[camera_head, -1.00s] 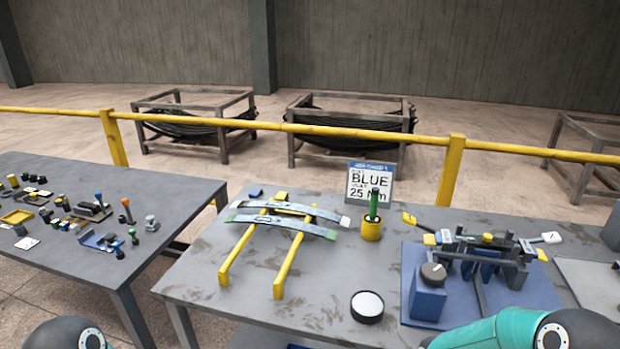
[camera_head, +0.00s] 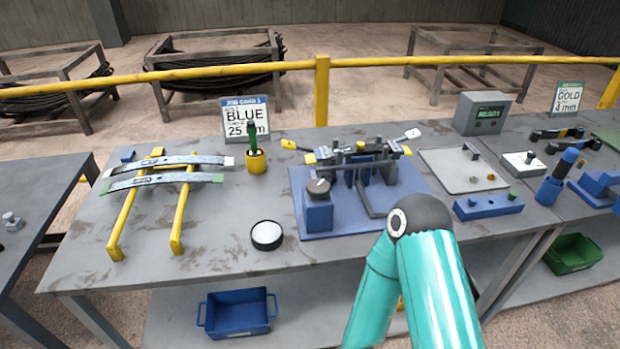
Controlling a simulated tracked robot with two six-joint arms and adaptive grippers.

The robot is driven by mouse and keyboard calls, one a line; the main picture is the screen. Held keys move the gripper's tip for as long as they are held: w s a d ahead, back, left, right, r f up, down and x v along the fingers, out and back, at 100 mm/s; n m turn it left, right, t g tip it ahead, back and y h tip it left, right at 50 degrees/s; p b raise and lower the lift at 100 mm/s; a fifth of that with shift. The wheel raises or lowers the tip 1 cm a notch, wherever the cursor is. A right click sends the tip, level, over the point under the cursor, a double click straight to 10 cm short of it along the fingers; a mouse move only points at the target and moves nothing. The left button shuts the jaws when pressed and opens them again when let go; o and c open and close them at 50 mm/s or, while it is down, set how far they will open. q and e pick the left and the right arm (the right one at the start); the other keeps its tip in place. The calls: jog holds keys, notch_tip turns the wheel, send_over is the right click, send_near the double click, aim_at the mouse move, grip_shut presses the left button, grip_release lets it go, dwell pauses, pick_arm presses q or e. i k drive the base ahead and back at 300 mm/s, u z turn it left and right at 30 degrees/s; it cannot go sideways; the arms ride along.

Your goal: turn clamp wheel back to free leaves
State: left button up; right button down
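A clamp fixture (camera_head: 328,220) on a blue base plate stands on the middle table. A dark round knob with a pale mark on top (camera_head: 318,187), which looks like the clamp wheel, sits on a blue block (camera_head: 319,214) at the fixture's front left. Behind it, dark bars and blue jaws (camera_head: 362,172) cross the fixture, with yellow and white tags at the ends. I cannot tell how tightly the leaves are held. My teal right arm rises in front of the plate's right corner, but its gripper is out of view. My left gripper is not in view.
Two grey leaves (camera_head: 165,181) lie across yellow rails at left. A yellow cup (camera_head: 256,163) with a green-handled tool, a job card reading BLUE 25 (camera_head: 245,119) and a round white-topped disc (camera_head: 267,234) stand nearby. A grey tray (camera_head: 450,180) lies to the right.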

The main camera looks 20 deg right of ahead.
aim_at(316, 188)
jog(key=u, duration=0.95)
jog(key=k, duration=1.35)
jog(key=z, duration=0.35)
jog(key=i, duration=1)
jog(key=z, duration=0.05)
